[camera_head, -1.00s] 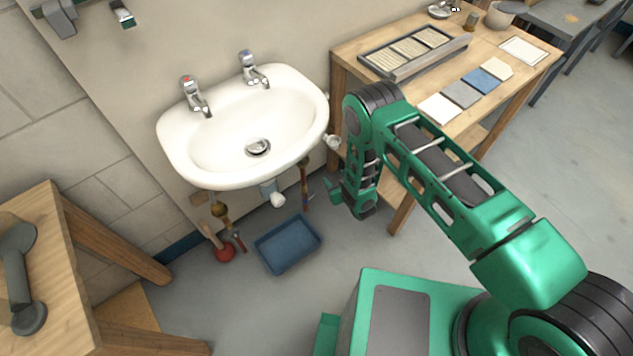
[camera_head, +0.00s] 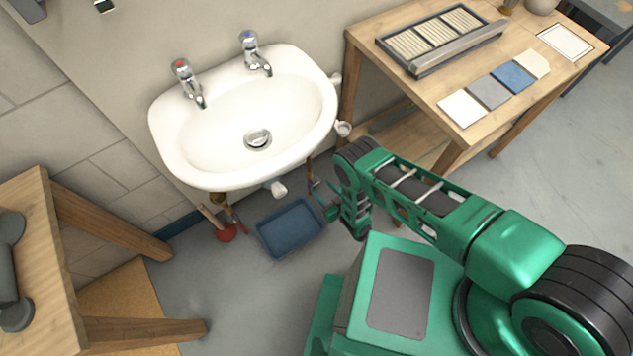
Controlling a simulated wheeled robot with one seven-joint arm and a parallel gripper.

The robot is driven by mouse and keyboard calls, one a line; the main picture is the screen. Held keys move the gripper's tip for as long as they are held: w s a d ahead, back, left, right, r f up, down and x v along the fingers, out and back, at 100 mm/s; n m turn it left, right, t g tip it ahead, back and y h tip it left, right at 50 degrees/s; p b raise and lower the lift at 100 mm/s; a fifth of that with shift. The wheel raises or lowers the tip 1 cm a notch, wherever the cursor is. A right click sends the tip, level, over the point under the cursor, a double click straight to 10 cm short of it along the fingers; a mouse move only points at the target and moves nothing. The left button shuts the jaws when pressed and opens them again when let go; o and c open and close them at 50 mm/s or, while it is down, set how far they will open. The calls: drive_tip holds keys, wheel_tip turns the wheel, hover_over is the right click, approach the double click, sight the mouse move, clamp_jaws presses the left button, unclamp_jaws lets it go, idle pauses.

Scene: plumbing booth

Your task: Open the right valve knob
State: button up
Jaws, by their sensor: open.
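A white sink (camera_head: 185,150) hangs on the wall with two chrome taps: the left tap (camera_head: 187,82) has a red mark and the right tap (camera_head: 254,53) a blue one. Under the basin, a brass-coloured fitting (camera_head: 218,198) shows at the left and a thin brownish pipe (camera_head: 310,173) at the right. I cannot clearly make out a valve knob there; the basin rim hides part of this space. My gripper (camera_head: 329,209) is low, below and right of the basin, close to the right pipe. It is open and appears empty, small and partly hidden by my arm.
A blue tray (camera_head: 290,229) and a red plunger (camera_head: 226,233) are on the floor below the sink. Small white fittings (camera_head: 343,129) stick out right of the basin. A wooden table (camera_head: 440,85) with sample tiles stands at right, another wooden table (camera_head: 40,250) at left.

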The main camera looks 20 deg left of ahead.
sight(317, 183)
drive_tip(key=shift+x, duration=3)
drive_tip(key=shift+c, duration=0.4)
drive_tip(key=c, duration=1)
